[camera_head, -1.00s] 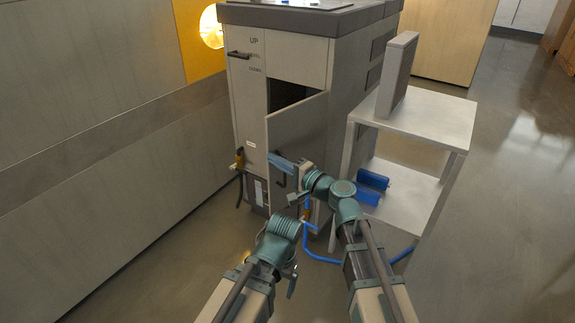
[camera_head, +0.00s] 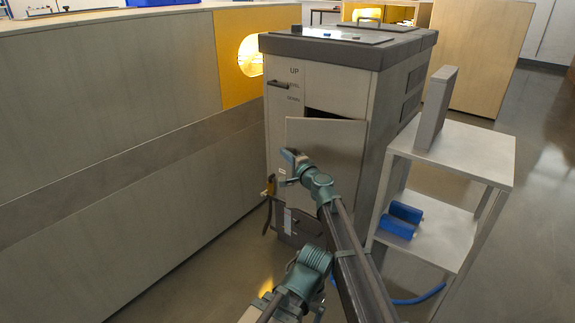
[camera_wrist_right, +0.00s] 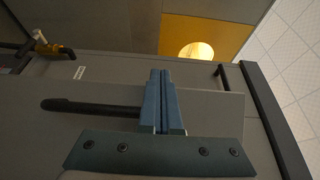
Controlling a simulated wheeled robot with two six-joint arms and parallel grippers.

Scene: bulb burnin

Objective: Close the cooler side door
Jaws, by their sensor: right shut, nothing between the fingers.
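The cooler is a tall grey cabinet (camera_head: 315,87) with a dark top. Its side door (camera_head: 335,145) stands slightly ajar, with a narrow dark gap above its top edge. My right gripper (camera_head: 288,157) is at the door's left part, fingers shut and empty. In the right wrist view the shut fingers (camera_wrist_right: 160,98) are in front of the door panel (camera_wrist_right: 215,108), beside a black bar handle (camera_wrist_right: 85,106); I cannot tell whether they touch the panel. My left gripper (camera_head: 300,290) is low in front of the cooler; its jaws are unclear.
A grey side table (camera_head: 475,152) with an upright panel (camera_head: 435,108) and blue objects (camera_head: 402,218) on its lower shelf stands right of the cooler. A long grey wall (camera_head: 120,180) runs along the left. A blue hose (camera_head: 415,299) lies on the floor at right.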

